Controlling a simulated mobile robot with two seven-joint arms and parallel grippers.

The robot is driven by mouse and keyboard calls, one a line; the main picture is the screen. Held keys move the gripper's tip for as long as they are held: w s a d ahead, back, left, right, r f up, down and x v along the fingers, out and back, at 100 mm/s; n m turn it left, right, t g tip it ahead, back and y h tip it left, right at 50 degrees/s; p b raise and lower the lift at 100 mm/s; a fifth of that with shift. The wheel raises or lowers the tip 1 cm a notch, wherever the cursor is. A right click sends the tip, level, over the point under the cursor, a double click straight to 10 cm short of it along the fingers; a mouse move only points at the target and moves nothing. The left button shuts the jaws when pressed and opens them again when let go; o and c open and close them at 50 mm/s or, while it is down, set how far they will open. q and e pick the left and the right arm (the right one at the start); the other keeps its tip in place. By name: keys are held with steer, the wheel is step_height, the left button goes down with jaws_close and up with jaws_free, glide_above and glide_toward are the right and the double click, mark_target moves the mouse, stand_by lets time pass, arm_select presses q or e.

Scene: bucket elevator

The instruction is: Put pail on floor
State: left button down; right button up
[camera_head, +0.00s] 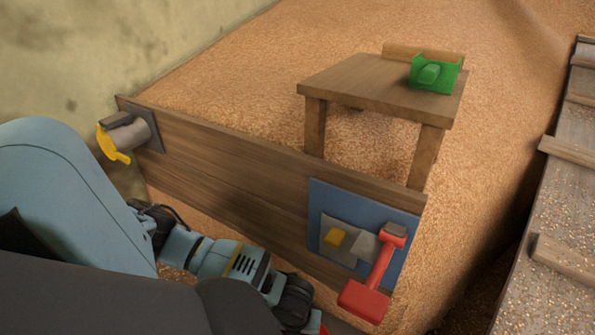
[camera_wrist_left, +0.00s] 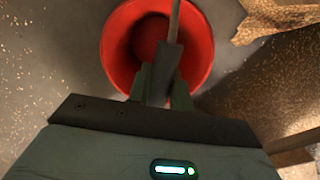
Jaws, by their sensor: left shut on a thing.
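The red pail (camera_wrist_left: 125,45) is seen from above in the left wrist view, open and empty-looking inside. A thin handle with a dark grip (camera_wrist_left: 163,68) runs across its mouth. My left gripper (camera_wrist_left: 160,82) is shut on this grip, with the pail just beyond the fingers. In the head view only a small red piece shows at the bottom edge, next to my left arm's end, and the fingers are hidden. Grey floor (camera_wrist_left: 65,45) shows around the pail. I cannot tell whether the pail touches it. My right gripper is not in view.
A wooden board (camera_head: 230,165) stands beyond my left arm, with a yellow-handled fitting (camera_head: 118,140) and a blue panel with a red lever (camera_head: 380,265). Behind it is a wooden table (camera_head: 360,82) with a green object (camera_head: 433,73). A cleated ramp (camera_head: 560,210) lies right.

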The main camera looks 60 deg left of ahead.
arm_select(q)
steer(key=f, duration=0.1)
steer(key=f+b, duration=0.2)
steer(key=shift+w+a+f, duration=0.2)
steer(key=shift+w+f, duration=0.05)
steer(key=shift+f, duration=0.1)
steer(key=c, duration=1.3)
jaws_free()
steer(key=shift+o, duration=0.2)
